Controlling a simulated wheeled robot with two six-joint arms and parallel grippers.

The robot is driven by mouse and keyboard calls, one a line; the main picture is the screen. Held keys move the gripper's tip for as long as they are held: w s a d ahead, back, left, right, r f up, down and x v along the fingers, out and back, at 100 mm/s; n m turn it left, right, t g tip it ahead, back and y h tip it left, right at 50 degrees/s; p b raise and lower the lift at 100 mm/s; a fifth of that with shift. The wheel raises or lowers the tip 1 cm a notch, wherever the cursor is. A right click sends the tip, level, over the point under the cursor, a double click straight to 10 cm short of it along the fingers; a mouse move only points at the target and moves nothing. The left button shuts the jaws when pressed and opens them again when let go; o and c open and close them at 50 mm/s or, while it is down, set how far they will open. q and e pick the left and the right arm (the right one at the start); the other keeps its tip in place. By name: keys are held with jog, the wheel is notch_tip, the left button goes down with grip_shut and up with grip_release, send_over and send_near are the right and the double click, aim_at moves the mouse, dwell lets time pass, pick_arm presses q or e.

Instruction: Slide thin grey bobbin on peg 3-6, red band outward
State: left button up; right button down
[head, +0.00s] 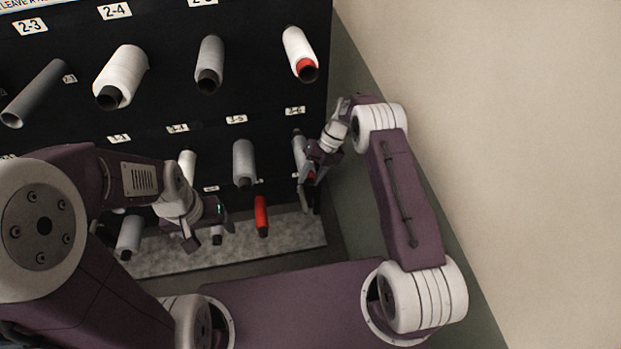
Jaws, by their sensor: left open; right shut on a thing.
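A thin grey bobbin (298,148) lies just below the 3-6 label (295,110) on the black rack, in line with that peg position. Its red end shows toward me, between the fingers. My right gripper (309,193) is shut on it near this outer end. The fingers and wrist partly cover the bobbin, and the peg itself is hidden, so how far along the peg it sits I cannot tell. My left gripper (208,228) is open and empty, in front of the lower rows to the left.
A grey bobbin (244,162) hangs under label 3-5, left of the held one. A red bobbin (261,216) sits on the row below. Above, a white bobbin with a red end (299,52) sticks out. A beige wall (500,120) stands right of the rack.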

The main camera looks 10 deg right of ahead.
jog(key=shift+w+f+b, duration=0.1)
jog(key=shift+w+b, duration=0.15)
jog(key=shift+b, duration=0.15)
jog(key=c, duration=0.8)
grip_release()
jog(key=shift+w, duration=0.1)
jog(key=shift+c, duration=0.2)
jog(key=b+v, duration=0.1)
jog(key=v, duration=0.8)
